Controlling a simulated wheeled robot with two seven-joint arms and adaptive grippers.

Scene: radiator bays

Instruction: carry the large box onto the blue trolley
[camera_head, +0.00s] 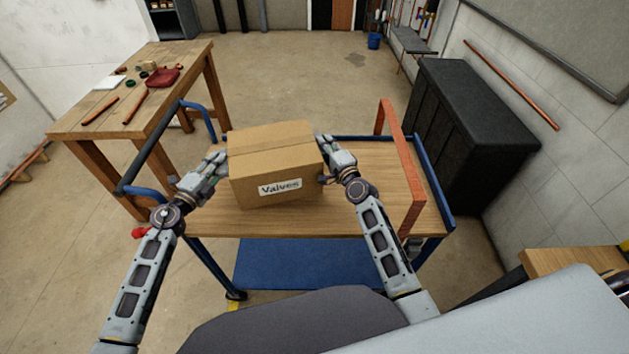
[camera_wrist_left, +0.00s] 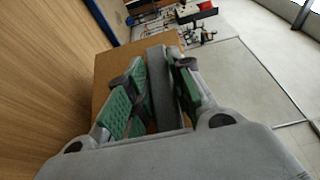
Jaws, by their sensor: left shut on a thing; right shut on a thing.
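The large box (camera_head: 275,165) is brown cardboard with a white "Valves" label on its near side. It is over the wooden deck of the blue trolley (camera_head: 385,180), upright and slightly turned; I cannot tell whether its underside touches the deck. My left gripper (camera_head: 221,160) is at the box's left side and shut on it. In the left wrist view my left gripper's green-padded fingers (camera_wrist_left: 158,85) close around a grey strip at the cardboard face of the box (camera_wrist_left: 108,68). My right gripper (camera_head: 325,148) is at the box's right side, shut on it; its fingertips are partly hidden.
An orange upright frame (camera_head: 402,165) stands at the trolley's right side. A wooden workbench (camera_head: 165,65) with tools is at the left. A black cabinet (camera_head: 465,125) stands against the right wall. Bare deck shows right of the box. Open floor (camera_head: 300,70) lies beyond the trolley.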

